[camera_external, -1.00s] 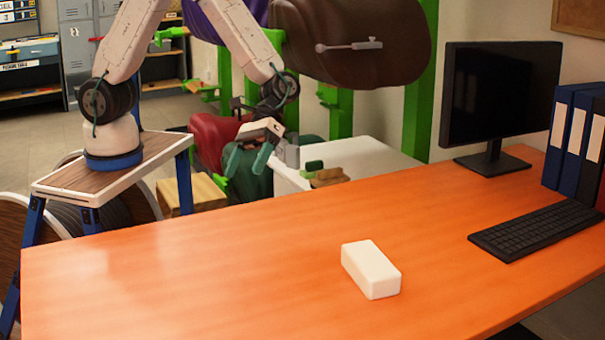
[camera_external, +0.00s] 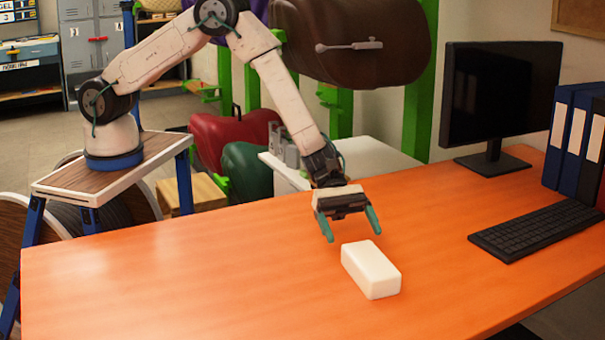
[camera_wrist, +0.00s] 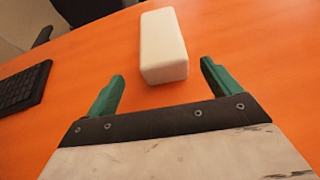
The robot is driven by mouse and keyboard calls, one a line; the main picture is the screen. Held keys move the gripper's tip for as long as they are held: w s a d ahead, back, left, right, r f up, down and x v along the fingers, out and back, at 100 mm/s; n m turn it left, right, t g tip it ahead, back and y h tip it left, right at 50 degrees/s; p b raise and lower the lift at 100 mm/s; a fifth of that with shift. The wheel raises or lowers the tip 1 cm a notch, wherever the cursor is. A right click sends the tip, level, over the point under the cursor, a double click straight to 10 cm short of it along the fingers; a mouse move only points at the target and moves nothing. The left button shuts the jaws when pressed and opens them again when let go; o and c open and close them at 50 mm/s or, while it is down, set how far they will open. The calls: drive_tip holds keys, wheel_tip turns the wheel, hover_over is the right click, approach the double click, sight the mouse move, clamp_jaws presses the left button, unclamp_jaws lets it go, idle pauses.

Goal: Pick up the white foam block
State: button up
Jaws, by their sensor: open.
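The white foam block (camera_external: 371,269) lies flat on the orange desk (camera_external: 180,285), right of the desk's middle. My gripper (camera_external: 350,230) is open and empty, with its two green fingers spread. It hangs above the desk just behind the block, apart from it. In the wrist view the block (camera_wrist: 163,46) lies beyond the fingertips of my gripper (camera_wrist: 160,82), roughly in line with the gap between them. Nothing hides the block in either view.
A black keyboard (camera_external: 537,228) lies to the right of the block, with a monitor (camera_external: 497,105) behind it. Blue binders (camera_external: 578,135) stand at the desk's right side. The desk's left and front are clear.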

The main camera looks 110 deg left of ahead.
sight(356, 242)
drive_tip(key=x, duration=0.4)
drive_tip(key=shift+d+f, duration=0.2)
drive_tip(key=shift+d, duration=0.2)
drive_tip(key=c, duration=1.1)
drive_tip(key=shift+o, duration=0.2)
drive_tip(key=shift+r, duration=0.1)
